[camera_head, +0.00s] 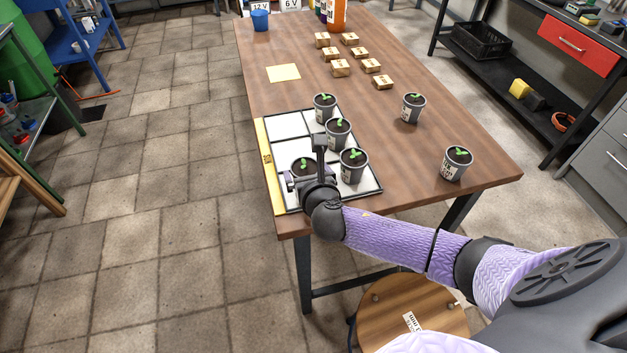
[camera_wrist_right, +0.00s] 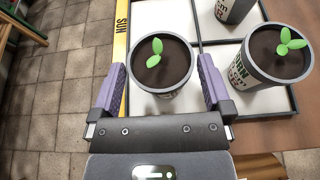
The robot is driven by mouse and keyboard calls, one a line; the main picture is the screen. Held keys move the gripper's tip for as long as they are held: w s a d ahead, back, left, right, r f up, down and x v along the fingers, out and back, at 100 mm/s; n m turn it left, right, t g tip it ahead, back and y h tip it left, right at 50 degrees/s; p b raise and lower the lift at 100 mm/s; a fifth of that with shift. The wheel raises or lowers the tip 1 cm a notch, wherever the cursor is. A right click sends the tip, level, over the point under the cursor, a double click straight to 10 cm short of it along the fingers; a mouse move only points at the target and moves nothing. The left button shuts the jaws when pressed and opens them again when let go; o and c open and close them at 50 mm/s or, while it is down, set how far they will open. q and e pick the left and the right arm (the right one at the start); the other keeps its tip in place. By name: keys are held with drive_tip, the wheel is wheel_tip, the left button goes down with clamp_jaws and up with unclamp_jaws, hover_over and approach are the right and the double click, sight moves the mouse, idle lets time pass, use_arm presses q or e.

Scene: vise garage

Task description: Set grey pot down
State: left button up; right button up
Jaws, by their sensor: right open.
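The grey pot (camera_wrist_right: 160,68), with dark soil and a green seedling, stands upright in the near-left compartment of the black-framed white tray (camera_head: 288,125). In the head view the pot (camera_head: 300,163) is partly hidden by my right gripper (camera_head: 305,168). In the wrist view the open purple fingers of my right gripper (camera_wrist_right: 162,84) lie on either side of the pot, with narrow gaps visible. Three similar pots stand in the tray's right column: near (camera_head: 353,166), middle (camera_head: 338,133) and far (camera_head: 324,108). My left gripper is not in view.
A yellow SUN strip (camera_head: 269,160) edges the tray's left side. Two more potted seedlings stand on the table to the right, one farther (camera_head: 412,108) and one nearer (camera_head: 456,164). Several small boxes (camera_head: 340,68) and a pale sheet (camera_head: 284,73) lie behind. Two left tray compartments are empty.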

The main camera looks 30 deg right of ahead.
drive_tip(key=p+v, duration=0.4)
drive_tip(key=v, duration=0.7)
drive_tip(key=s+d+f+m+g+y, duration=0.15)
drive_tip(key=s+f+m+g, duration=0.25)
drive_tip(key=s+f+m, duration=0.55)
drive_tip(key=s+d+f+m+g+h, duration=0.15)
drive_tip(key=s+f+m+g, duration=0.4)
drive_tip(key=f, duration=0.75)
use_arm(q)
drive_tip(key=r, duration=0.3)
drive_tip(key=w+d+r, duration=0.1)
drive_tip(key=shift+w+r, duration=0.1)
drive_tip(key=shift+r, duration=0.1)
use_arm(e)
drive_tip(key=s+a+f+m+g+y, duration=0.1)
drive_tip(key=s+a+f+m, duration=0.1)
drive_tip(key=s+m, duration=0.5)
drive_tip(key=s+a+f+m+g+y, duration=0.2)
drive_tip(key=s+f+m, duration=0.3)
drive_tip(key=s+m, duration=0.3)
drive_tip(key=s, duration=0.3)
drive_tip(key=shift+a+m, duration=0.3)
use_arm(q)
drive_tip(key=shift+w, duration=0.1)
use_arm(e)
drive_tip(key=shift+s+f, duration=0.1)
